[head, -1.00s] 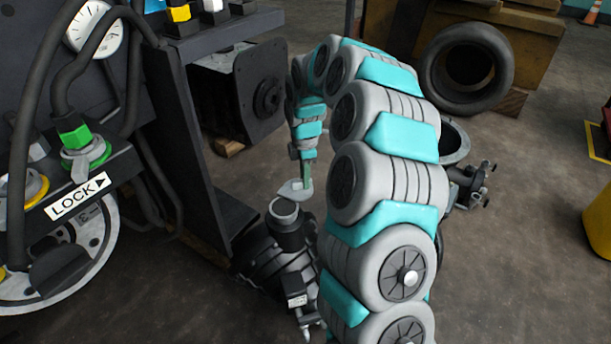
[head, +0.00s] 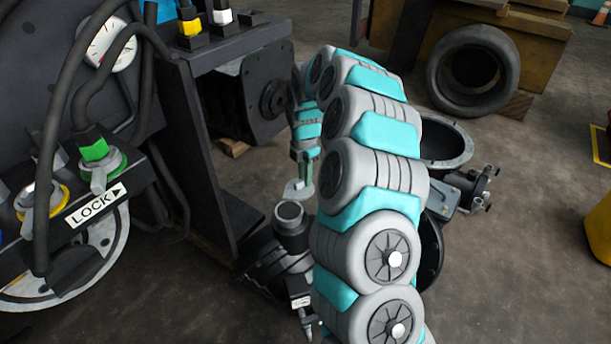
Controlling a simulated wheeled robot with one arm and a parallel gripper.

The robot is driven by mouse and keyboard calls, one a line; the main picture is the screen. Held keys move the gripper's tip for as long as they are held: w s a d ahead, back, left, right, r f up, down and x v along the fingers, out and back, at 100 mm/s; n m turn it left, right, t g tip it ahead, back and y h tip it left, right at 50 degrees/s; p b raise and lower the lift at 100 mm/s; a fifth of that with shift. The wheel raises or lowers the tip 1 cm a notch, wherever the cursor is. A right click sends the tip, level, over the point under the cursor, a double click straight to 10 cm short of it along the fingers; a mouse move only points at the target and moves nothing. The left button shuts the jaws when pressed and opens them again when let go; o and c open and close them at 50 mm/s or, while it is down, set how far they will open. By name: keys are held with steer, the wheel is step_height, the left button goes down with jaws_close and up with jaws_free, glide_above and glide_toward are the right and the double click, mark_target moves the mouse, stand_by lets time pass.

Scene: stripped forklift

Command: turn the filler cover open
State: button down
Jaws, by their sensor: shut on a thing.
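The filler cover (head: 298,191) is a small light-grey plate in the head view, just behind the filler neck. The filler neck (head: 291,222) is a short dark upright pipe with a light-grey rim. Its round mouth shows uncovered. My gripper (head: 305,177) points down from the far end of my arm and is shut on the cover's upper side. The fingertips are small and partly hidden, so the exact grip is unclear. Whether the cover still touches the neck's rim at the back cannot be told.
A dark motor block (head: 250,100) sits behind the gripper. A round open housing (head: 447,146) is right of my arm.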

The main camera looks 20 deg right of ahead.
steer(key=c, duration=0.8)
jaws_free()
steer(key=shift+r, duration=0.1)
step_height(320, 180, up, 7)
steer(key=shift+w+r, duration=0.1)
steer(key=shift+r, duration=0.25)
steer(key=shift+a, duration=0.1)
